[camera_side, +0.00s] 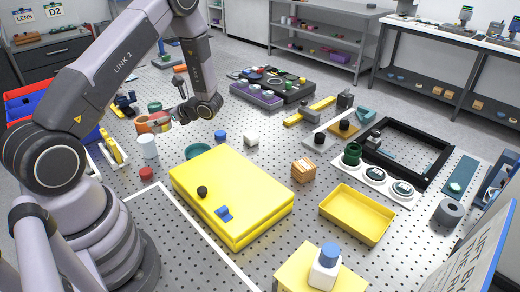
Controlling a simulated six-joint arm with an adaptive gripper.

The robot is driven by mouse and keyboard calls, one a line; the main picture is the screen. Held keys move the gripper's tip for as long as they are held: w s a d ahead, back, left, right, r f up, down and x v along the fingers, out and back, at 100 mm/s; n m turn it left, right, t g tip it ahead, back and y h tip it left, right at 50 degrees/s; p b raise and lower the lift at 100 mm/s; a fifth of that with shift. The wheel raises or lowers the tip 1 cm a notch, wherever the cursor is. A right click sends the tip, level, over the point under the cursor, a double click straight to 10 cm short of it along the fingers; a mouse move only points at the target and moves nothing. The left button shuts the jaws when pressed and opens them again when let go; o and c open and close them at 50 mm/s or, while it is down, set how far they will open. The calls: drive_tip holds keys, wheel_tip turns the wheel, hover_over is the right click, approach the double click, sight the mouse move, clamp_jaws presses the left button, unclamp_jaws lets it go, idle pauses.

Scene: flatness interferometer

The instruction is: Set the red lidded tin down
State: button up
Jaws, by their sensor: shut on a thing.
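My gripper (168,118) is at the upper left of the perforated table, pointing left from the wrist. It is shut on the red lidded tin (160,123), which is small and partly hidden by the fingers. I cannot tell how far the tin is from the table top. An orange piece (143,125) shows just left of the gripper.
A white cup (148,147) and a small red cylinder (146,173) stand in front of the gripper. A green bowl (199,151), a blue piece (220,136) and a large yellow case (240,190) lie to the right.

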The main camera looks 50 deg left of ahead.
drive_tip(key=w+d+m+t, duration=0.4)
drive_tip(key=d+m+t, duration=0.15)
drive_tip(key=d, duration=0.65)
drive_tip(key=w+d+m+t, duration=0.4)
drive_tip(key=w+d+t, duration=0.15)
drive_tip(key=d, duration=0.55)
hover_over(266, 164)
drive_tip(key=s, duration=0.1)
wheel_tip(266, 164, down, 8)
drive_tip(key=shift+f, duration=0.15)
drive_tip(key=shift+w+f, duration=0.4)
drive_tip(key=shift+f, duration=0.15)
drive_tip(key=shift+w+f, duration=0.15)
drive_tip(key=shift+f, duration=1.5)
drive_tip(key=o, duration=1.2)
drive_tip(key=shift+f, duration=0.15)
drive_tip(key=shift+c, duration=0.2)
